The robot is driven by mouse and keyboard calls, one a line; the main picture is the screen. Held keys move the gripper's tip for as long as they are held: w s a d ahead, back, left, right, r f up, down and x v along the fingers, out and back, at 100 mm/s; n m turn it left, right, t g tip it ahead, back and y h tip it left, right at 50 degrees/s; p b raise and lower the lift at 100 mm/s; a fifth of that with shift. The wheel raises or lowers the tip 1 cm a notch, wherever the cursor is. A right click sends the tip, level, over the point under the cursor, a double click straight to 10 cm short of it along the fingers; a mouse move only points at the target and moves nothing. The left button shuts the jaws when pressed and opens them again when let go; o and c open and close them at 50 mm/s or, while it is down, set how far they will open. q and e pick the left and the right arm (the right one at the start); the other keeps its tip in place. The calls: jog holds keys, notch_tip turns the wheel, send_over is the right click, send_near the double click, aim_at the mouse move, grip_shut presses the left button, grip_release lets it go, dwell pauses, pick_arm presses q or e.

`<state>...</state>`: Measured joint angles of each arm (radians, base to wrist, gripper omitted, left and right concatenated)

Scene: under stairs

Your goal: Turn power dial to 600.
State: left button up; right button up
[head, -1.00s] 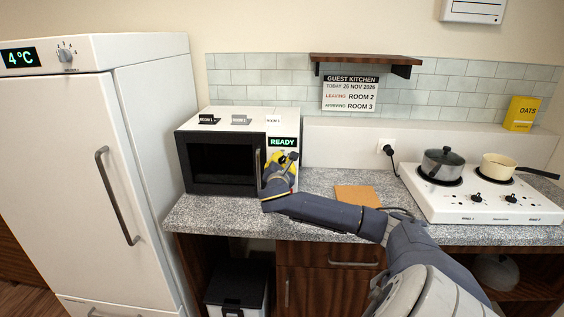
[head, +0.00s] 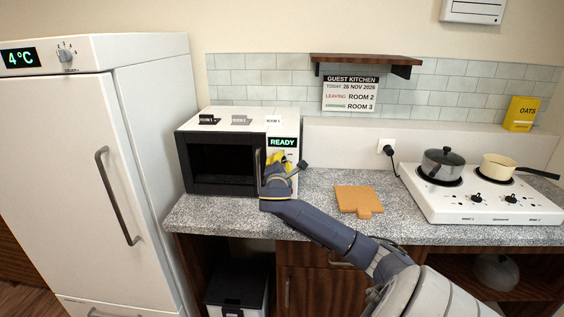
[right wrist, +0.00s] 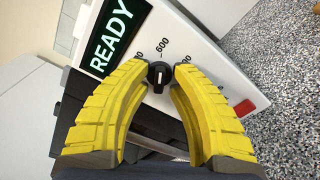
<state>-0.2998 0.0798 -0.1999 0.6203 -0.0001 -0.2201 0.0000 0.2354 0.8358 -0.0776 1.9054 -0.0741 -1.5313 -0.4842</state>
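The white and black microwave (head: 285,121) stands on the counter beside the fridge, its green display reading READY (head: 282,142). In the right wrist view the small black power dial (right wrist: 158,74) is on the microwave's panel, with a 600 mark (right wrist: 162,47) just above it and other numbers partly hidden by my fingers. My right gripper (right wrist: 160,72) has its yellow fingers apart, one tip either side of the dial and very close to it; I cannot tell if they touch. The dial is hidden behind the right gripper (head: 280,166) in the head view. My left gripper is not in view.
Further right is a white hob (head: 480,205) with a lidded pot (head: 442,163) and a cream pan (head: 497,166). The tall fridge (head: 75,170) stands close on the left. A shelf (head: 360,59) hangs above.

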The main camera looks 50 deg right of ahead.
jog(key=shift+o, duration=1)
jog(key=v, duration=1.2)
